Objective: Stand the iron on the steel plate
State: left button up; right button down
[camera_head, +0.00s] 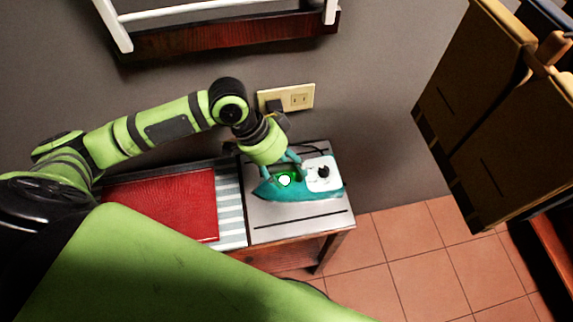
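The teal and white iron (300,189) is over the grey steel plate (300,234) at the right end of the small table. Its pointed end is to the left and its white end (324,174) is to the right. I cannot tell whether its base touches the plate. My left gripper (287,163) reaches down from above and behind to the iron's handle. Its fingertips are small and partly merge with the handle, so its grip is unclear. My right gripper is not in view.
A red board (165,203) and a striped cloth (231,205) lie left of the plate. A wall outlet (297,97) with a dark plug is behind the table. Wooden cabinets (485,100) stand at the right. The tiled floor (420,260) is clear.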

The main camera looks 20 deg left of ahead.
pick_arm(q)
jog(key=v, duration=1.2)
jog(key=shift+r+b, duration=0.2)
jog(key=shift+b, duration=0.25)
